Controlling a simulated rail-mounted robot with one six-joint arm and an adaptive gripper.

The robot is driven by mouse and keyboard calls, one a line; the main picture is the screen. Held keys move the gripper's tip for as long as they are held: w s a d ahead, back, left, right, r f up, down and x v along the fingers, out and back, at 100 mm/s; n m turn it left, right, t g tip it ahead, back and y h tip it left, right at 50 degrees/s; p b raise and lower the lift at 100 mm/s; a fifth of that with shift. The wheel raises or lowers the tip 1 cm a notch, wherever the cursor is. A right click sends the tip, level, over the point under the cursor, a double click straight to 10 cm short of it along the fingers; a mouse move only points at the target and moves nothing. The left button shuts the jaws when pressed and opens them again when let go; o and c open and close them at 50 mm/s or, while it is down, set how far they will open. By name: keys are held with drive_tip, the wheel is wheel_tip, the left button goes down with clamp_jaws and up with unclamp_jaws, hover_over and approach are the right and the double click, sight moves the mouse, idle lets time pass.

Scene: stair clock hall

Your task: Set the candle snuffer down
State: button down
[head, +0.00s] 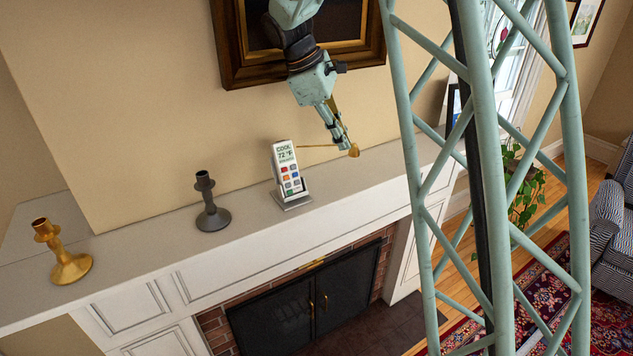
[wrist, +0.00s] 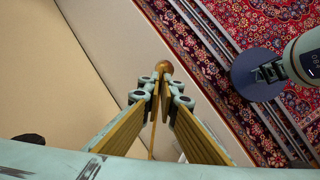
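The brass candle snuffer (head: 353,151) has a small rounded bell and a thin handle that reaches left towards the remote-like device. My gripper (head: 343,142) is shut on it, near the bell, over the right part of the mantel shelf (head: 378,170). In the wrist view the bell (wrist: 164,67) shows just beyond my gripper's fingertips (wrist: 158,88), and the thin handle runs back between the fingers. The snuffer appears to be held above the shelf; the exact gap cannot be told.
A white handset (head: 287,168) stands in a cradle left of my gripper. A dark candlestick (head: 210,204) and a brass candlestick (head: 65,255) stand farther left. A framed picture (head: 233,50) hangs behind. The shelf right of the handset looks clear; its front edge drops to the floor.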

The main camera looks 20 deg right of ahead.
idle(0.3)
hover_over(347, 183)
drive_tip(key=a, duration=0.2)
drive_tip(key=shift+w+f, duration=0.15)
drive_tip(key=shift+f, duration=1.45)
drive_tip(key=shift+w+f, duration=0.1)
drive_tip(key=shift+f, duration=1.45)
drive_tip(key=shift+f, duration=0.1)
drive_tip(key=shift+f, duration=1.75)
drive_tip(key=shift+f+b, duration=0.15)
drive_tip(key=shift+b, duration=0.15)
drive_tip(key=c, duration=2.9)
unclamp_jaws()
